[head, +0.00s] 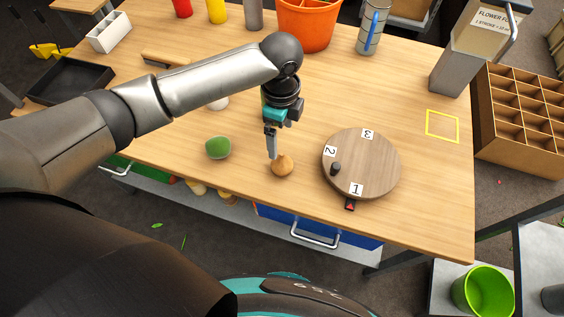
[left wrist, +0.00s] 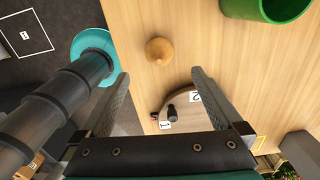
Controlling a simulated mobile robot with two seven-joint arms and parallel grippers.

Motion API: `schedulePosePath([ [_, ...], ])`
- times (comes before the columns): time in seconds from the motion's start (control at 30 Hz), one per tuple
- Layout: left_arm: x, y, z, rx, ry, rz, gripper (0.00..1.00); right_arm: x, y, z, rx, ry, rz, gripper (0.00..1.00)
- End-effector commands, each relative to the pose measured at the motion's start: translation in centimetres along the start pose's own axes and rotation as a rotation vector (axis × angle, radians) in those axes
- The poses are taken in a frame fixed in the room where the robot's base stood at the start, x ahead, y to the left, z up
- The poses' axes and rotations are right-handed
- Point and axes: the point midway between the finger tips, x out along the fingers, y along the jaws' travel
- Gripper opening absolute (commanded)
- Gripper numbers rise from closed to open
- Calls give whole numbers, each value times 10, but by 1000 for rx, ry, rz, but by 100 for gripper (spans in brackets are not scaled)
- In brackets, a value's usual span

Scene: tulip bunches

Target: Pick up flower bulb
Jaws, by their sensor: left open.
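The flower bulb (head: 283,165) is a small tan, onion-shaped bulb standing on the wooden table near its front edge, left of the round turntable. My left gripper (head: 272,154) points down right over it, with the fingers overlapping its upper left side in the head view. In the left wrist view the bulb (left wrist: 159,50) sits just past the two spread fingertips of my left gripper (left wrist: 158,73), about midway between them. The jaws are open and empty. I cannot tell whether a finger touches the bulb. My right gripper is not seen.
A wooden turntable (head: 375,155) with numbered labels and a dark knob stands right of the bulb. A green cup (head: 217,148) stands to its left. An orange bucket (head: 308,22), grey dispenser (head: 460,60) and blue-handled can (head: 372,30) stand farther back.

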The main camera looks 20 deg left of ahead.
Motion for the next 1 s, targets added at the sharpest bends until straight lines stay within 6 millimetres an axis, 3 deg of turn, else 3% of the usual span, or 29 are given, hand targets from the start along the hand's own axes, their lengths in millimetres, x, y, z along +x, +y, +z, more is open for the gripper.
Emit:
schedulePosePath([
  [0.03,15,2,0,-1,0,5,100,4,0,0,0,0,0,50],
  [0.23,52,1,-1,-1,1,2,100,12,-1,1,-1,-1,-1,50],
  [0.47,68,0,-1,-1,1,-1,100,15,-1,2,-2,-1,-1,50],
  [0.8,114,2,-4,-1,0,0,100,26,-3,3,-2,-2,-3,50],
  [1.0,118,2,-4,0,1,-2,100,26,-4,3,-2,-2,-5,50],
])
